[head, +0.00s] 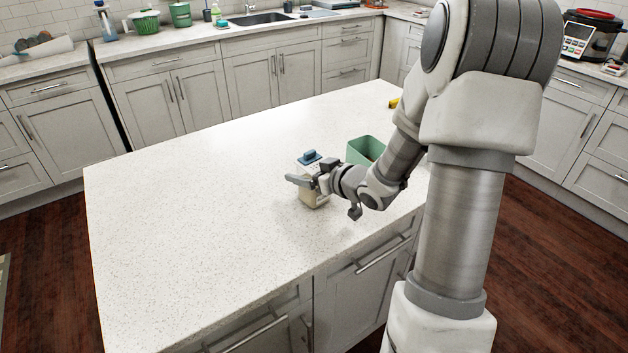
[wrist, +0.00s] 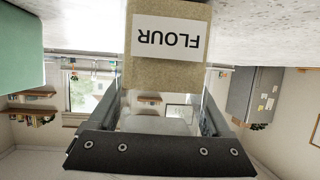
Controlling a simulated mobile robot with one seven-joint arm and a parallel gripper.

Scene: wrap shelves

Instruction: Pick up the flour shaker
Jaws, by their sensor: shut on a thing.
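The flour shaker (head: 313,198) is a pale container with a blue top, at the island's front right part in the head view. In the wrist view, the flour shaker (wrist: 165,72) shows beige contents and a white label reading FLOUR, upside down in the picture. My gripper (head: 306,181) is shut on the shaker, with its fingers around the upper body. In the wrist view my gripper (wrist: 160,125) has the shaker between its fingers. The shaker looks upright. I cannot tell whether its base touches the counter.
The white speckled island top (head: 190,220) is mostly clear to the left. A green open box (head: 366,149) stands close behind and right of the shaker, and shows at the wrist view's left edge. A yellow item (head: 394,103) lies farther back, partly behind my arm.

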